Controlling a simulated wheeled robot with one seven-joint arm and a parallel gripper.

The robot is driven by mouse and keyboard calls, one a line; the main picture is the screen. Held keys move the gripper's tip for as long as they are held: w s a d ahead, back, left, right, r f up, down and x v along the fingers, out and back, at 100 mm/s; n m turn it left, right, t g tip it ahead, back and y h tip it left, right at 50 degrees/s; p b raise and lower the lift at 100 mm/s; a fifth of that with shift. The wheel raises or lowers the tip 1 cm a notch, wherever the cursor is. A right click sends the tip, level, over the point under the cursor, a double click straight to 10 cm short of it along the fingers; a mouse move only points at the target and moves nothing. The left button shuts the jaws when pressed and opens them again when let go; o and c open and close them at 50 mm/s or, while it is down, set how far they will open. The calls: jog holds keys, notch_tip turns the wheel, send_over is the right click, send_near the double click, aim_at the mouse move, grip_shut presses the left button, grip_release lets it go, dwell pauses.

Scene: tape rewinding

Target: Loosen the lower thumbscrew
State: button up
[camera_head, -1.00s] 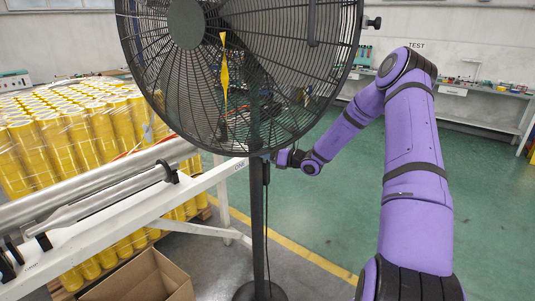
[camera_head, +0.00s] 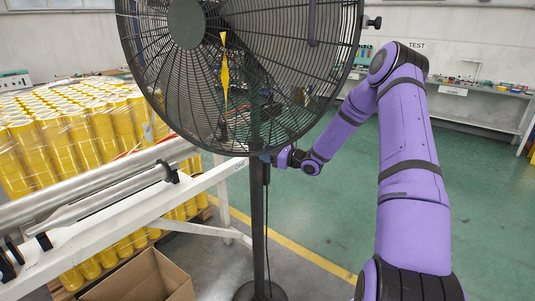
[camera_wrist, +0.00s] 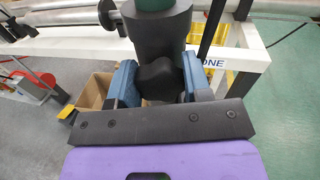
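A large black fan (camera_head: 290,75) stands on a dark pole (camera_head: 258,215). The lower thumbscrew, a dark knob (camera_wrist: 160,78), sticks out from the dark collar (camera_wrist: 155,35) on the pole in the wrist view. My gripper (camera_wrist: 160,72) has one blue finger on each side of the knob, and both look pressed against it. In the head view my gripper (camera_head: 277,158) reaches the pole just below the fan cage; its fingers and the knob are too small there to make out. Another knob (camera_head: 373,22) sticks out at the fan's upper right.
A white frame (camera_head: 120,205) with metal rollers stands left of the pole, close to my gripper. Wrapped yellow rolls (camera_head: 60,140) and an open cardboard box (camera_head: 145,278) are at the left. The green floor (camera_head: 330,215) to the right is clear.

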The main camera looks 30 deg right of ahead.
jog(key=o, duration=0.4)
jog(key=shift+o, duration=0.2)
jog(key=v, duration=1)
jog(key=shift+s+d, duration=0.2)
jog(key=shift+s, duration=0.15)
